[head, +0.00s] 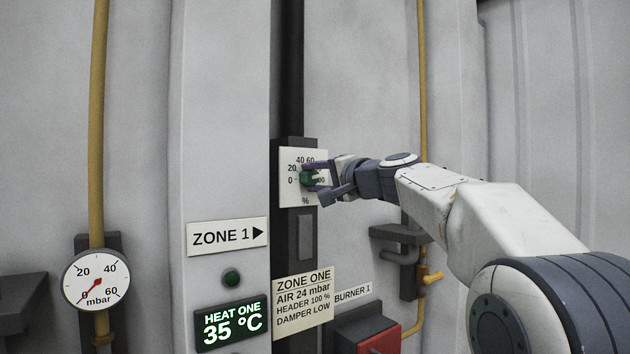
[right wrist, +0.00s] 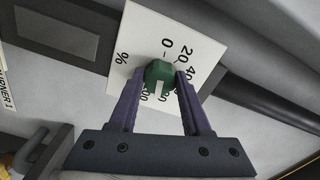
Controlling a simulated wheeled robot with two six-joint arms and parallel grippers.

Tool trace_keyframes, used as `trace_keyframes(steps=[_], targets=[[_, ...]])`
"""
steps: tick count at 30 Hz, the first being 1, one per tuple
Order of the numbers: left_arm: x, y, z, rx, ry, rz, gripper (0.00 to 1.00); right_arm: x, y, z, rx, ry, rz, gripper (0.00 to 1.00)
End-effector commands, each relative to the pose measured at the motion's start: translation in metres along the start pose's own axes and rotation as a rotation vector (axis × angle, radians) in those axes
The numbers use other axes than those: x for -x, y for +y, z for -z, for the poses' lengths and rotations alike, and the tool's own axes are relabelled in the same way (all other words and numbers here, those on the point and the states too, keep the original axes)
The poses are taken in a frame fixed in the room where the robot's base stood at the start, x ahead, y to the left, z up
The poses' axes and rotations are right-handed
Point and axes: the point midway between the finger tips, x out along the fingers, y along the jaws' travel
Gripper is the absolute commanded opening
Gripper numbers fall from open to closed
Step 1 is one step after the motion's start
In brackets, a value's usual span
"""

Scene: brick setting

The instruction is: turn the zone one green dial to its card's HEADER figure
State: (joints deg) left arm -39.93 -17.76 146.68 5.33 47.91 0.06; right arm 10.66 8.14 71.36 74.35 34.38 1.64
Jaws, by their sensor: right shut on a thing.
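The green dial (head: 308,178) sits on a white percent plate (head: 287,196) on a dark upright strip. My right gripper (head: 316,181) reaches in from the right and is shut on the dial. In the right wrist view the dial (right wrist: 158,72) is between the purple fingertips, and its white mark points down, on the side of the plate's high figures. The fingers and dial partly cover those figures, so I cannot tell the exact reading. The zone one card (head: 303,300) reads AIR 24 mbar, HEADER 100 %, DAMPER LOW. My left gripper is not in view.
A ZONE 1 sign (head: 228,236), a green button (head: 232,277) and a HEAT ONE 35 °C display (head: 231,324) are left of the card. A mbar gauge (head: 97,280) hangs at far left. A red-fronted burner box (head: 380,335) and yellow pipe (head: 422,110) are at right.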

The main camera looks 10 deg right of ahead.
Motion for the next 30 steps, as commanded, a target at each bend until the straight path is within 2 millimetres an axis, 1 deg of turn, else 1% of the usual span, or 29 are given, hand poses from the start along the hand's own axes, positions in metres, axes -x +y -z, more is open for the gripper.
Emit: trace_keyframes(steps=[6,15,21,30], targets=[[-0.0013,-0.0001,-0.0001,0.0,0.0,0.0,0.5,-0.0002,0.0011,0.0,-0.17,-0.001,-0.003,0.0],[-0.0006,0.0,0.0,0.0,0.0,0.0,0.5,-0.0003,0.001,0.0,-0.336,-0.001,-0.003,0.0],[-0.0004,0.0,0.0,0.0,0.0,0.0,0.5,-0.0002,0.0011,0.0,-0.389,-0.001,-0.003,0.0],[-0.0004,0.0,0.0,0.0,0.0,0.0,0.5,-0.0003,0.0013,-0.0001,-0.405,-0.001,-0.003,0.0]])
